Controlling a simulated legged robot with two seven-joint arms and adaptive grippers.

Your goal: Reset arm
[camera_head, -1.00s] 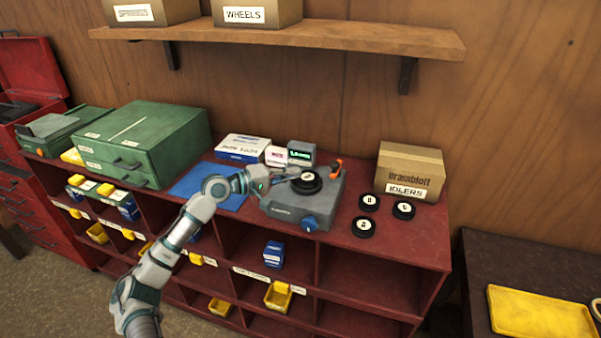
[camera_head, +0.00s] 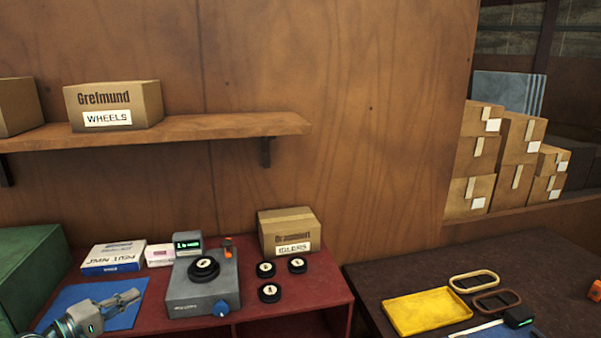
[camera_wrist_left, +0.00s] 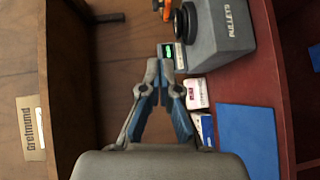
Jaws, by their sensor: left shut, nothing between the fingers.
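My left gripper (camera_head: 126,299) comes in at the lower left of the head view, over the blue mat (camera_head: 75,296) on the red bench. Its fingers are shut with nothing between them, and they point right toward the grey device (camera_head: 182,290). In the left wrist view the closed fingertips (camera_wrist_left: 160,68) show in front of the shelf and bench, apart from the device (camera_wrist_left: 222,35). A black wheel (camera_head: 204,268) sits on top of the device. My right gripper is not in view.
Three black wheels (camera_head: 270,292) lie right of the device, before the idlers box (camera_head: 288,233). White boxes (camera_head: 113,258) stand behind the mat. A wooden shelf (camera_head: 220,128) overhangs the bench. A yellow tray (camera_head: 428,310) lies on the dark table at right.

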